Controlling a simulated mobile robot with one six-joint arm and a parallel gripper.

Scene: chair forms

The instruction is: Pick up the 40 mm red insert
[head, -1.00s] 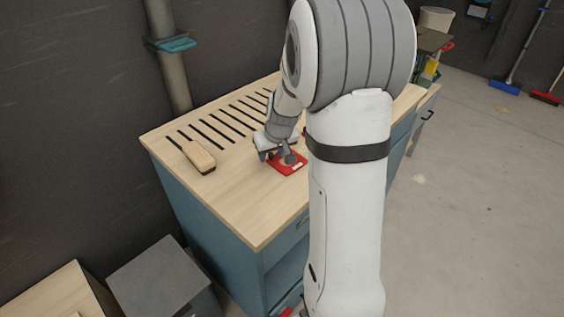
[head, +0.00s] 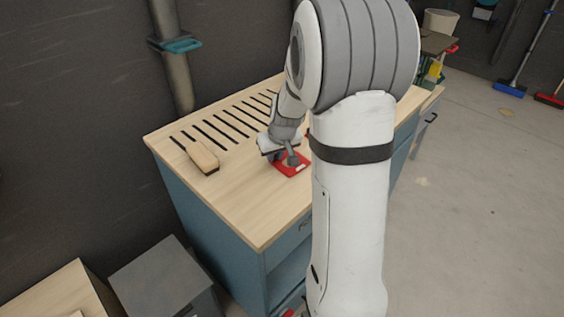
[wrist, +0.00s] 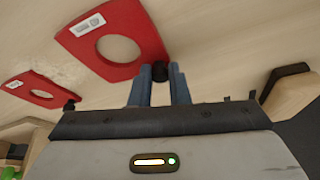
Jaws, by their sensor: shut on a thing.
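A flat red insert (head: 291,168) with a round hole and a white label lies on the wooden bench top, partly hidden by my gripper. In the wrist view this red insert (wrist: 133,28) is close to the fingers, with a black knob (wrist: 157,72) at its near edge. My gripper (wrist: 159,80) has its two blue-grey fingers shut on that knob; in the head view my gripper (head: 290,160) is low over the insert. I cannot see a gap under the insert. A second red insert (wrist: 38,90) lies to the left in the wrist view. The label sizes are unreadable.
The bench top (head: 245,205) has dark slots along its back. A wooden-backed brush (head: 203,156) lies at the left. A grey box (head: 160,275) stands on the floor left of the bench. My arm hides the bench's right part.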

